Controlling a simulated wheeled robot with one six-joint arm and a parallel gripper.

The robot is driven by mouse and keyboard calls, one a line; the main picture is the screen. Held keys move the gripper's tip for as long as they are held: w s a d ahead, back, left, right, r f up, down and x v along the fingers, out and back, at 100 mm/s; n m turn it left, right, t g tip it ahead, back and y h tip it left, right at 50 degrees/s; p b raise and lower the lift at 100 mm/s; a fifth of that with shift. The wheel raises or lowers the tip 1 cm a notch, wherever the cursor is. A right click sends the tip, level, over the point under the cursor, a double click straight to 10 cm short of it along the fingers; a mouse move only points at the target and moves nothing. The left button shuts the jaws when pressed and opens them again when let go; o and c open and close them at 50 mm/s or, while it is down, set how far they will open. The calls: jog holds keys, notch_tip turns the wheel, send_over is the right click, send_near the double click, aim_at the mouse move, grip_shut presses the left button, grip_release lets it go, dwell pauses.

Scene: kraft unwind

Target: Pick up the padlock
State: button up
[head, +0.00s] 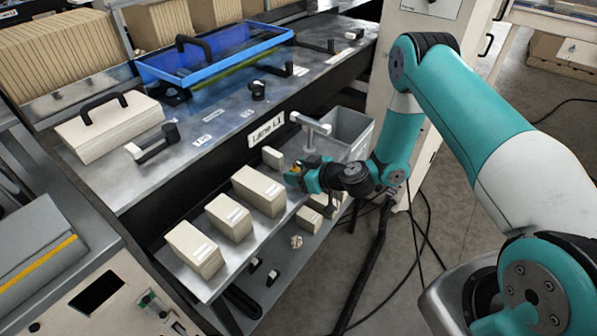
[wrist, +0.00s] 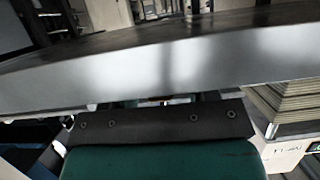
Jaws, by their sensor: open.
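My gripper (head: 298,176) is at the tray below the Lane L1 sign, just right of the cream boxes. It is open. A small yellow and red patch (head: 296,168) shows at its tip; I cannot tell whether this is the padlock. No padlock can be made out clearly in either view. In the wrist view, my gripper's dark mount fills the lower middle, and a broad grey metal edge (wrist: 160,75) crosses in front and hides much of what lies beyond.
Several cream boxes (head: 229,217) stand in a row on the lower shelf. A grey open bin (head: 348,127) and a grey T-shaped handle (head: 311,128) are close behind my gripper. The machine top (head: 215,125) overhangs the shelf. Black cables (head: 421,235) lie on the floor.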

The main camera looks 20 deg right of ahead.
grip_shut()
jog(key=shift+r, duration=0.15)
